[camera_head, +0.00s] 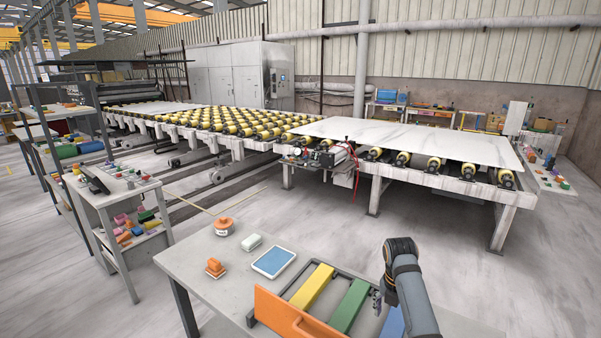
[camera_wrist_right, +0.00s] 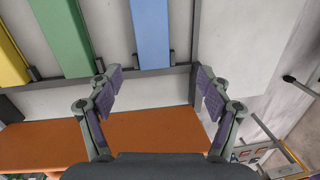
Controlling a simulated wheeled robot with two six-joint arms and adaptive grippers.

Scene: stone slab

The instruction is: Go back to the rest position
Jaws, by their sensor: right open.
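My right gripper (camera_head: 377,299) is over the near table, beside the green bar. In the right wrist view my right gripper (camera_wrist_right: 160,84) is open, with nothing between its fingers. A blue bar (camera_wrist_right: 152,35), a green bar (camera_wrist_right: 62,38) and a yellow bar (camera_wrist_right: 10,62) lie in a dark rack beyond the fingertips. In the head view the yellow bar (camera_head: 312,286) and green bar (camera_head: 349,305) are clear, while my right arm partly hides the blue bar (camera_head: 392,322). My left gripper is not in view.
An orange panel (camera_head: 290,315) stands along the rack's near side. A tablet (camera_head: 273,261), a white block (camera_head: 251,242) and orange tools (camera_head: 215,268) lie on the grey table (camera_head: 190,264). Behind, a pale slab (camera_head: 410,138) rests on a roller conveyor (camera_head: 220,122). Floor between is mostly clear.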

